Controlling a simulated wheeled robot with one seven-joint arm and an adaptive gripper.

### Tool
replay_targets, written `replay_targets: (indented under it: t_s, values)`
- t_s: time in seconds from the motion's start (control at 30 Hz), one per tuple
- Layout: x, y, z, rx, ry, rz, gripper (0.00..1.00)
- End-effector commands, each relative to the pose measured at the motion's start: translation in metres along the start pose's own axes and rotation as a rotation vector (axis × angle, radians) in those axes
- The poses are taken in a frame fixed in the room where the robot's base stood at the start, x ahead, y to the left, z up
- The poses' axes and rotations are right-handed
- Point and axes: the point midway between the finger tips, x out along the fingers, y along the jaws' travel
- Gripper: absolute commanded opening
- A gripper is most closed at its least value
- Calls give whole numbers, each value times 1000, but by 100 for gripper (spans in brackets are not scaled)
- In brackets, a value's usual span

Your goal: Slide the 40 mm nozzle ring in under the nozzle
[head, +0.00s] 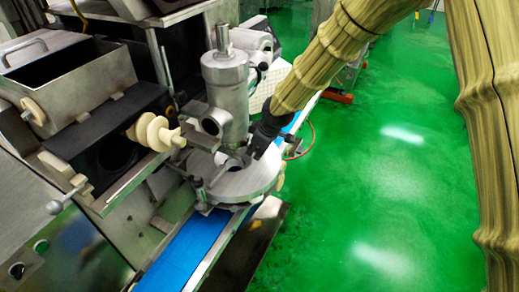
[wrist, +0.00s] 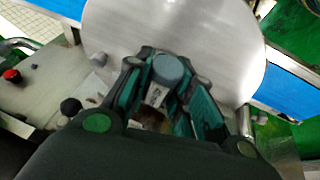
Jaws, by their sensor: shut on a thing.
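My gripper (wrist: 168,82) is shut on a small grey round-topped piece with a white label, seen between its teal finger pads in the wrist view. I take it for the grip of the 40 mm nozzle ring (wrist: 168,69); the label is too small to read surely, and the rest of the ring is hidden. In the head view, my gripper (head: 258,145) is low at the right side of the steel nozzle (head: 226,85), over the round steel plate (head: 250,181). The ring cannot be made out there, nor whether it lies under the nozzle.
A blue conveyor belt (head: 186,250) runs beneath the round plate. The machine's hopper (head: 70,82) and white screw-shaped part (head: 154,131) stand to the left. The green floor (head: 370,190) to the right is open. A red button (wrist: 12,75) shows in the wrist view.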

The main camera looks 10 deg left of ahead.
Motion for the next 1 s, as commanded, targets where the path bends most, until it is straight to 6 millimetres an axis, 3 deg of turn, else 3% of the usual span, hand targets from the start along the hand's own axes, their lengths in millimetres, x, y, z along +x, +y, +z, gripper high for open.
replay_targets:
  t_s: [0.27,0.3,0.4,0.63,0.7,1.0]
  values:
    - [-1,1,-1,0,2,2,0]
    - [-1,1,-1,0,2,2,29]
    - [-1,1,0,0,2,2,47]
    - [0,1,0,0,1,1,48]
    - [0,0,0,0,0,1,57]
    - [0,0,0,0,0,1,57]
